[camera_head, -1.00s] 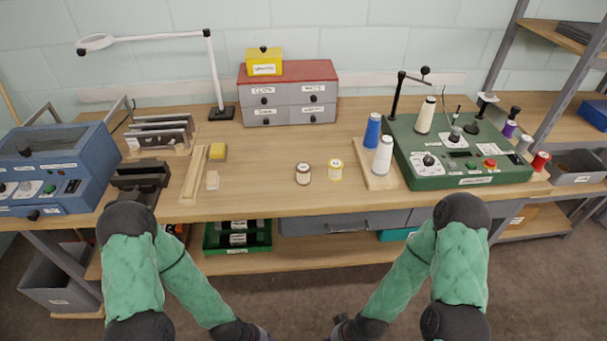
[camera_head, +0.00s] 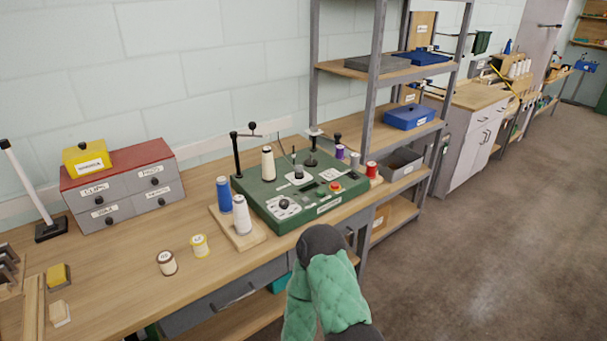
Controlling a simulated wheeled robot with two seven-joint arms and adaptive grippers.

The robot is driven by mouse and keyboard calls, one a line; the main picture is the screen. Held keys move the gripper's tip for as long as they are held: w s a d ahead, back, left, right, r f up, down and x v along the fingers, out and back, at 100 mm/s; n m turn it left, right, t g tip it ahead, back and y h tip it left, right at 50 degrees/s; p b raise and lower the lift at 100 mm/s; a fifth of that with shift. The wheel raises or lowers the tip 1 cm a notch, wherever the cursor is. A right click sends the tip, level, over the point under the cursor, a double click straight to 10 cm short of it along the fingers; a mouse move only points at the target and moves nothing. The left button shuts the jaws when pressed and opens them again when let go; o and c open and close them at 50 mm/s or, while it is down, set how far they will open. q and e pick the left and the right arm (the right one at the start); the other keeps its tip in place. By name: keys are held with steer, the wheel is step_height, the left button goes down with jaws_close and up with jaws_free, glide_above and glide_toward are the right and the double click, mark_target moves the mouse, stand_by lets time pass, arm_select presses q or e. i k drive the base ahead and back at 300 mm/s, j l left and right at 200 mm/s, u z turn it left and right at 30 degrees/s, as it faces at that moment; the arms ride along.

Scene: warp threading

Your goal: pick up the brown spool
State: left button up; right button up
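The brown spool (camera_head: 167,263) stands upright on the wooden workbench, toward the lower left of the head view. It has a white top and a brown-and-white body. A yellow spool (camera_head: 200,246) stands just to its right, a small gap apart. My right arm shows at the bottom middle in its green sleeve, in front of the bench edge, but its gripper is out of the picture. My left arm and gripper are also out of the picture. Nothing touches the brown spool.
A wooden tray (camera_head: 251,242) with a blue cone (camera_head: 224,194) and a white cone (camera_head: 241,214) stands right of the spools. Beyond it sits a green winding machine (camera_head: 325,204). A drawer box (camera_head: 124,186) stands behind. Bench around the brown spool is clear.

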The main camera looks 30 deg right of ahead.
mark_target(169, 267)
steer(key=i+l, duration=0.1)
steer(key=l, duration=0.15)
steer(key=i+l, duration=0.1)
steer(key=i+l+u, duration=0.1)
steer(key=l+u, duration=0.2)
steer(key=i+l+u, duration=0.1)
steer(key=l+u, duration=0.55)
